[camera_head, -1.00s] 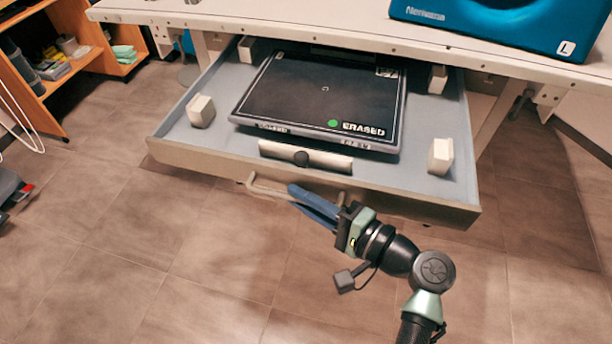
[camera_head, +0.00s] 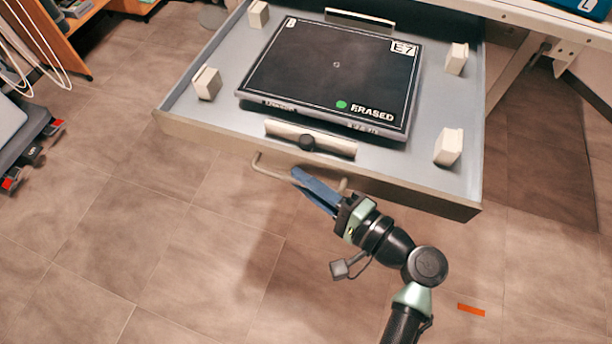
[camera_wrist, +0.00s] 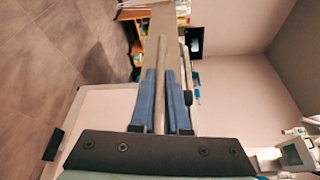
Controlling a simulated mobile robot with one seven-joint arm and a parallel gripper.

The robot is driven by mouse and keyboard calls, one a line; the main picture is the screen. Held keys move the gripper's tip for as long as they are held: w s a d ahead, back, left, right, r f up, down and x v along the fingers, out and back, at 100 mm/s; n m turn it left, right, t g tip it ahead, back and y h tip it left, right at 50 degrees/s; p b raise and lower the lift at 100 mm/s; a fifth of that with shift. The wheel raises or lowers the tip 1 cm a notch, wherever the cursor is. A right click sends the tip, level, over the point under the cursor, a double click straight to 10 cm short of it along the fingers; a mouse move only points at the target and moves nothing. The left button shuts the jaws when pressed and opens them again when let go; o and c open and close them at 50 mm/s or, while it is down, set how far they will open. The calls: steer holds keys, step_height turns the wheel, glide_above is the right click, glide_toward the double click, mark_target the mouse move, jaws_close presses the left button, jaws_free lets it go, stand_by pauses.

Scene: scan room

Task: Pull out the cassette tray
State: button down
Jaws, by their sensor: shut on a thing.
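The cassette tray (camera_head: 190,130) is a grey drawer with a beige front, standing well out from under the bench. In it lies a dark flat cassette (camera_head: 330,75) marked "ERASED" with a green dot, between several pale corner blocks. A pale bar with a black knob (camera_head: 307,143) sits behind the tray's front edge. The bar handle (camera_head: 268,170) is on the tray's front. My gripper (camera_head: 303,180) has its blue fingers shut on this handle. In the wrist view the handle bar (camera_wrist: 160,85) runs between the two fingers (camera_wrist: 165,105).
The white bench top (camera_head: 500,12) overhangs the back of the tray, with a blue case (camera_head: 590,6) on it at right. An orange shelf (camera_head: 50,35) stands at back left. A dark wheeled item (camera_head: 25,140) is at the left edge.

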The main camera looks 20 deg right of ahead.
steer(key=c, duration=0.9)
jaws_free()
steer(key=shift+d, duration=0.1)
steer(key=p+v, duration=0.1)
steer(key=v, duration=1.2)
steer(key=shift+s+f, duration=0.1)
